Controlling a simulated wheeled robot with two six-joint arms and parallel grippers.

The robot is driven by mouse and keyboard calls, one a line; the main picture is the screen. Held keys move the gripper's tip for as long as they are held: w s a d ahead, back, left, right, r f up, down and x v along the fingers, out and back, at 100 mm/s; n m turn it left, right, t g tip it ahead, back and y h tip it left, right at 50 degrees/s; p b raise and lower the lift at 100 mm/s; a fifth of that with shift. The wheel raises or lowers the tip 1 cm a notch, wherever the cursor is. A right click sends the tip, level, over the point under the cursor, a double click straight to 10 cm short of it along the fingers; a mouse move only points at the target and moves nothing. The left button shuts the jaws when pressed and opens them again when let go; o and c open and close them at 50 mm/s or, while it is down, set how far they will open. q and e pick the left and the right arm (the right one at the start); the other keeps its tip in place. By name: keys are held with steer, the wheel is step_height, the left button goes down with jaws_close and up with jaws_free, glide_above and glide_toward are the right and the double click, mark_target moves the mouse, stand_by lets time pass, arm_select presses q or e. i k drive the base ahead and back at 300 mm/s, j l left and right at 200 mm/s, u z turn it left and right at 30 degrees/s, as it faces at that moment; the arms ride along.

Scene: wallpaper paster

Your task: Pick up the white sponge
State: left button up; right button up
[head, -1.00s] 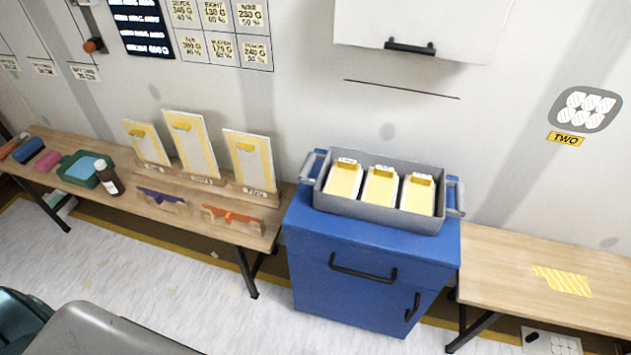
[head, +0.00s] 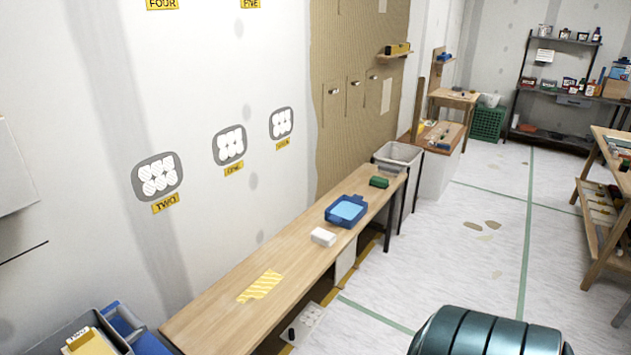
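The white sponge (head: 323,237) appears to be the small white block lying on the long wooden bench along the wall. It sits between a yellow striped patch (head: 261,286) and a blue tray (head: 346,210) with a light blue inside. It stands apart from both. Neither of my grippers shows in the head view, so nothing is seen near the sponge.
The wooden bench (head: 215,315) runs along the wall, with a green block (head: 379,182) at its far end. A pale bin (head: 398,156) stands just past it. A grey tray (head: 72,335) is at bottom left. The white floor (head: 450,235) right of the bench is mostly clear.

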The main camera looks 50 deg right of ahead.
mark_target(326, 239)
steer(key=z, duration=1.75)
steer(key=u, duration=0.25)
steer(key=i+l+u, duration=0.85)
steer(key=l, duration=0.1)
